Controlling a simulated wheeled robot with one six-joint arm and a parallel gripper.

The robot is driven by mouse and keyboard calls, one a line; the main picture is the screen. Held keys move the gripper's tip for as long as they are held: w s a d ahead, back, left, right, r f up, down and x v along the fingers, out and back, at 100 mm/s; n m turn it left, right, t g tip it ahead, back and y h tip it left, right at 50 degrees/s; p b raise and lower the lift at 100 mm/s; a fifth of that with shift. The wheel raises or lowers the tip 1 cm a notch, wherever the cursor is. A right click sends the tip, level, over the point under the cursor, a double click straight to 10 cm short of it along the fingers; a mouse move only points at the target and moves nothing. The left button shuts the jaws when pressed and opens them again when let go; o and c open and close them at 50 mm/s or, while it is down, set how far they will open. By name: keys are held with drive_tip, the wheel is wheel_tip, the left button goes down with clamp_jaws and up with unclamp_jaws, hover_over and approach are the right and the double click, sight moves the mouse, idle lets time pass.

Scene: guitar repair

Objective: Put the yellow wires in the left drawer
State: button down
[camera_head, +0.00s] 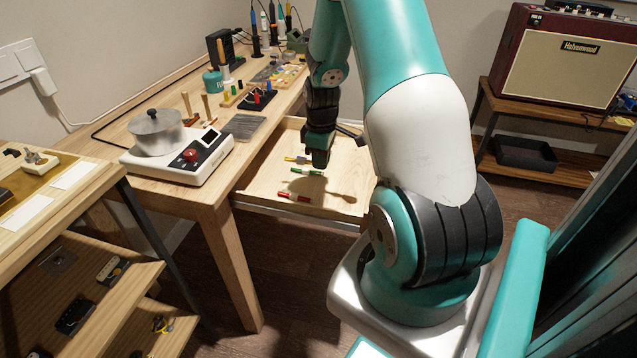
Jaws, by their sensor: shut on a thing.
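My gripper (318,160) points down over the open wooden drawer (262,186) of the workbench. It is shut on a small yellow piece (291,159), which looks to be the yellow wires and shows at the left of the fingers. The fingers hide part of it, so its full shape and whether it touches the drawer floor cannot be told. A green-handled piece (306,171) lies in the drawer just below the fingertips. A red-handled piece (294,196) lies nearer the drawer's front. My arm hides the drawer's right side.
The workbench (160,189) holds a white device with a round metal pot (157,134), a dark ribbed pad (243,127) and several upright tools. A shelf unit (65,262) stands at the front left. A red amplifier (566,58) stands at the back right. The drawer's front left is clear.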

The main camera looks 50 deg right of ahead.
sight(321, 189)
wheel_tip(321, 189, down, 7)
drive_tip(key=shift+f+b, duration=0.2)
drive_tip(key=shift+b, duration=0.1)
drive_tip(key=shift+f, duration=0.15)
drive_tip(key=c, duration=1.1)
unclamp_jaws()
drive_tip(key=shift+c, duration=0.2)
